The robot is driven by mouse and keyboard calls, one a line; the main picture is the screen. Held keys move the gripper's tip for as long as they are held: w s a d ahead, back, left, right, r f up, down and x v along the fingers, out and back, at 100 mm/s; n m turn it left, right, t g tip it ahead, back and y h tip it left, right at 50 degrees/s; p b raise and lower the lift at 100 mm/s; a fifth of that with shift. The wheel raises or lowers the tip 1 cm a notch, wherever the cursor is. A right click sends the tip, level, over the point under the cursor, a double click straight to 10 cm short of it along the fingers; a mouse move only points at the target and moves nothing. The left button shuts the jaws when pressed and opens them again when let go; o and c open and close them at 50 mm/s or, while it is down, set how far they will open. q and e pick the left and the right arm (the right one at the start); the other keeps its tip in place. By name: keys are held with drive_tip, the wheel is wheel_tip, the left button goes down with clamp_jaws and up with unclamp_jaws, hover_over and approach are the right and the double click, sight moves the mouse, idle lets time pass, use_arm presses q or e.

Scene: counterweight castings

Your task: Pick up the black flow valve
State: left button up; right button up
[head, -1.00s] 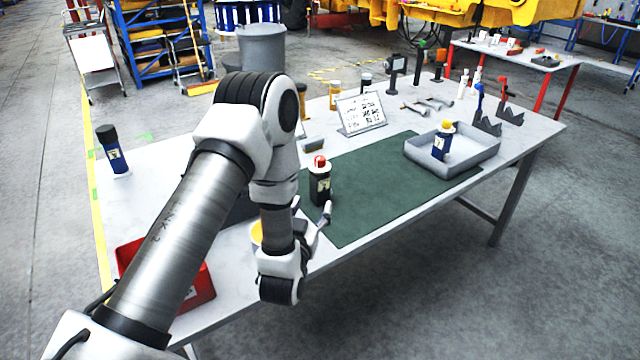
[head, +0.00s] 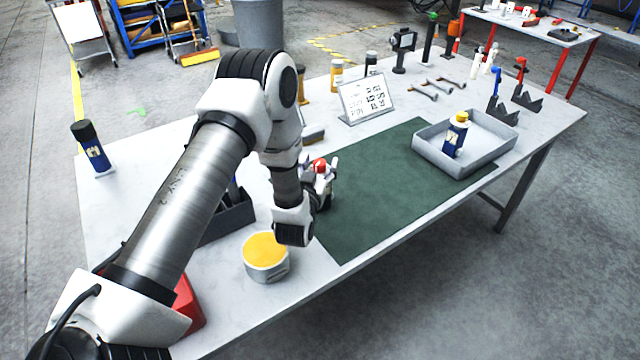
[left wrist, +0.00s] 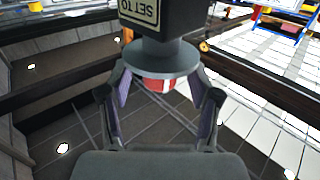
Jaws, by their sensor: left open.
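The black flow valve (head: 325,197) stands upright at the left edge of the green mat, its red top showing; my left gripper and wrist hide part of its body. My left gripper (head: 319,171) is open at the valve's upper part. In the left wrist view, the valve's black body (left wrist: 172,18) with a "SET TO" label, its grey collar and its red top show. The fingers of my left gripper (left wrist: 160,105) stand apart on either side of the red top, with gaps visible. My right gripper is not in view.
A grey tray (head: 487,160) holds a blue bottle with a yellow cap (head: 455,135). A yellow-topped tin (head: 266,262), a dark open box (head: 228,222) and a red bin (head: 188,305) stand near my arm. A sign (head: 366,100) stands behind the green mat (head: 385,190), which is mostly clear.

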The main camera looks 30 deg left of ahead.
use_arm(q)
drive_tip(key=shift+w+a+f, duration=0.2)
drive_tip(key=shift+w, duration=0.25)
drive_tip(key=shift+s+r, duration=0.1)
drive_tip(key=shift+s+d+r, duration=0.1)
drive_tip(key=shift+d, duration=0.05)
drive_tip(key=c, duration=0.5)
clamp_jaws()
drive_tip(key=shift+r, duration=0.15)
